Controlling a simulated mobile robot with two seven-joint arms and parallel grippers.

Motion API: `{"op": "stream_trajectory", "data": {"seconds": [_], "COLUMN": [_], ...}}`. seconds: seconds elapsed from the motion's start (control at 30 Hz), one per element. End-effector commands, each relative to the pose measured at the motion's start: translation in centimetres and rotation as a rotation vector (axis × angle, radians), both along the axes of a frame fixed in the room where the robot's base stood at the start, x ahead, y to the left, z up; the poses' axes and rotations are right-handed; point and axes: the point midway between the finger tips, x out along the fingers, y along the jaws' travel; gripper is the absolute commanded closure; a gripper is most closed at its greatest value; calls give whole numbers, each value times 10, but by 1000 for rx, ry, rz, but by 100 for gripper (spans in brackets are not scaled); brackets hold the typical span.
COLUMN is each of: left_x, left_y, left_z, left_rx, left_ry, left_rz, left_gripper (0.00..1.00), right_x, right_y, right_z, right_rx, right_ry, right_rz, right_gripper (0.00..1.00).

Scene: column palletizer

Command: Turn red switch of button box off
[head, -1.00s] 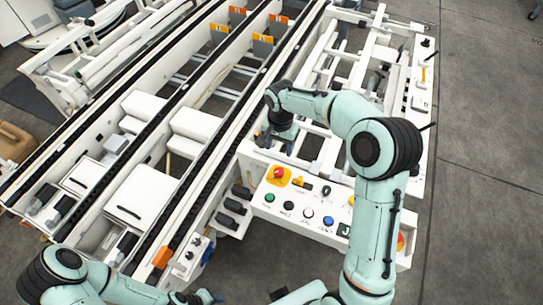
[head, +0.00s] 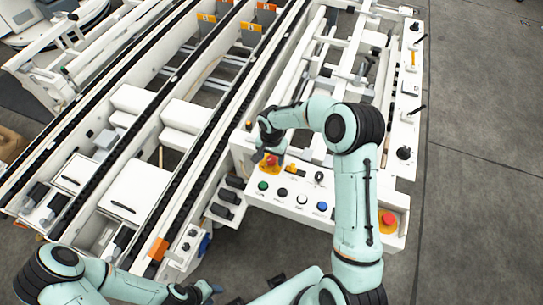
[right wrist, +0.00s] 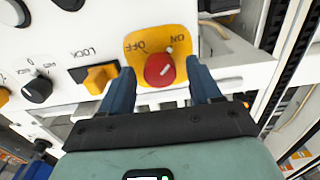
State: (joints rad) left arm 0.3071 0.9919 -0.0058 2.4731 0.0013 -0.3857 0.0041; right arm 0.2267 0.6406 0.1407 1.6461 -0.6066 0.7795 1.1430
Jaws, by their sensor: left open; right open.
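The button box (head: 292,204) is a white panel with a row of coloured buttons along its front. Its red switch (head: 270,161) sits on a yellow plate at the back left, partly covered by my right gripper (head: 269,152) in the head view. In the right wrist view the red switch (right wrist: 160,70) lies between the two open blue fingers of my right gripper (right wrist: 160,72), with no clear contact visible. OFF and ON are printed on the plate, and a pale line crosses the knob. My left gripper (head: 207,289) is open, low in the head view, away from the box.
Beside the switch are an orange LOCK switch (right wrist: 97,77) and a black knob (right wrist: 38,89). A red emergency button (head: 388,220) stands at the box's right end. Conveyor rails (head: 190,118) run along the left. Open floor (head: 480,220) lies to the right.

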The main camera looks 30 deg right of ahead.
Motion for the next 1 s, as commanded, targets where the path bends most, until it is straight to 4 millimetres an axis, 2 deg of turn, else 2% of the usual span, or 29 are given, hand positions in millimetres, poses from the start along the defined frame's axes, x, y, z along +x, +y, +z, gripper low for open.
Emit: {"op": "stream_trajectory", "data": {"seconds": [0.17,0.2,0.27,0.3,0.37,0.73,1.0], "left_x": [0,0,0,0,0,-1,-5], "left_y": [0,0,0,0,0,0,0], "left_z": [0,0,0,0,0,-2,-6], "left_rx": [0,0,0,0,0,0,0], "left_ry": [0,0,0,0,0,1,6], "left_rz": [0,0,0,0,0,1,0], "left_gripper": [57,57,57,57,57,57,57], "right_x": [0,0,0,0,0,0,0], "right_y": [0,0,0,0,0,0,0], "right_z": [0,0,0,0,0,0,0], "right_rx": [0,0,0,0,0,-1,-1], "right_ry": [0,0,0,0,0,0,-1], "right_rz": [0,0,0,0,0,47,218], "right_gripper": [37,44,63,76,93,93,93]}}
